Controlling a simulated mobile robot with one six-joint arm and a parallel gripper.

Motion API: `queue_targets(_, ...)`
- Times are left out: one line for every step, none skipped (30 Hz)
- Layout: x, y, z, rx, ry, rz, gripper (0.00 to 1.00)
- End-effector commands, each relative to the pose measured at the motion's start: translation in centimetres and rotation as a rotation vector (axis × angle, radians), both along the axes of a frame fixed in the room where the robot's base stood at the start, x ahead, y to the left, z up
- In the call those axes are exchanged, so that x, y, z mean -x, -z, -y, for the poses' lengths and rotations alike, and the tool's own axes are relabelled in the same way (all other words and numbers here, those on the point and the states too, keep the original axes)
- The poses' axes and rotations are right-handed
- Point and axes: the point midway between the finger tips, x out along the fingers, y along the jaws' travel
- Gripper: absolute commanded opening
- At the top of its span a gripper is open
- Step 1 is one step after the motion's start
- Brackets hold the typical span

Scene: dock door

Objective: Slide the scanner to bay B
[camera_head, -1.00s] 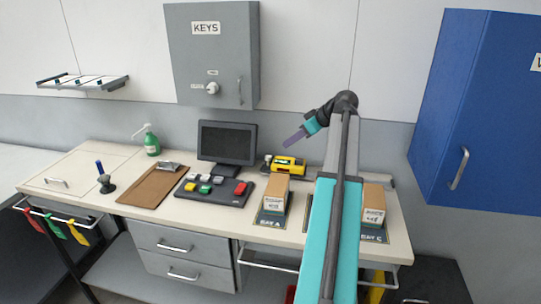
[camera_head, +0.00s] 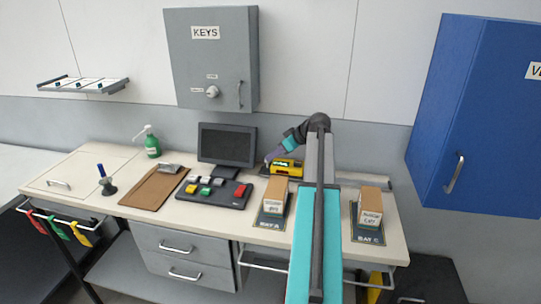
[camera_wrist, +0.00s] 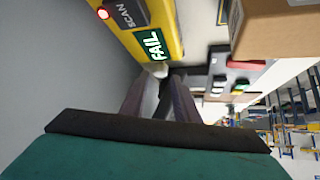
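The yellow scanner (camera_head: 288,167) sits at the back of the bench, right of the monitor. In the wrist view its yellow body (camera_wrist: 178,38) shows close up, with a green screen reading FAIL, a SCAN label and a red light. My gripper (camera_head: 268,161) is at the scanner's left end, pointing down. In the wrist view my gripper's fingers (camera_wrist: 160,82) stand apart, with a dark gap between them. I cannot tell if they touch the scanner. Bay A (camera_head: 270,221) and bay C (camera_head: 368,238) each hold a cardboard box. The area between them is hidden by my arm.
A dark button panel (camera_head: 212,190) and a monitor (camera_head: 227,143) stand left of the scanner. A box (camera_head: 276,194) on bay A and another box (camera_head: 370,207) on bay C stand in front. A grey key cabinet (camera_head: 211,55) and a blue cabinet (camera_head: 470,110) hang above.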

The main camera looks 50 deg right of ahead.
Motion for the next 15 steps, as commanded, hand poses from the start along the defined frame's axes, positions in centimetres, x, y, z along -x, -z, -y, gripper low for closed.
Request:
queue_targets(-0.5, 0.3, -0.1, -0.001, -0.001, -0.001, 0.28)
queue_targets(-0.7, 0.6, -0.1, -0.001, -0.001, -0.001, 0.28)
queue_targets(-1.0, 0.9, -0.2, -0.002, -0.001, -0.001, 0.28)
queue_targets(-1.2, 1.1, -0.2, -0.002, -0.001, -0.001, 0.28)
queue_targets(-1.4, 1.2, -0.2, -0.001, -0.001, -0.001, 0.28)
queue_targets(-1.6, 1.4, -0.2, 0.0, 0.0, 0.0, 0.28)
queue_targets(-1.8, 1.6, -0.3, 0.0, 0.0, 0.0, 0.28)
queue_targets(-1.9, 1.8, -0.3, 0.0, 0.0, 0.0, 0.28)
queue_targets(-2.0, 2.0, -0.3, -0.001, -0.001, -0.001, 0.28)
queue_targets(-2.1, 2.1, -0.4, -0.001, -0.001, -0.001, 0.28)
queue_targets(-2.2, 2.2, -0.4, -0.001, -0.001, -0.001, 0.28)
queue_targets(-2.2, 2.2, -0.4, -0.001, -0.001, -0.001, 0.28)
queue_targets(-2.3, 2.3, -0.4, -0.001, -0.001, -0.001, 0.28)
queue_targets(-2.3, 2.3, -0.4, -0.001, -0.001, -0.001, 0.28)
queue_targets(-2.3, 2.3, -0.4, -0.001, -0.001, 0.0, 0.28)
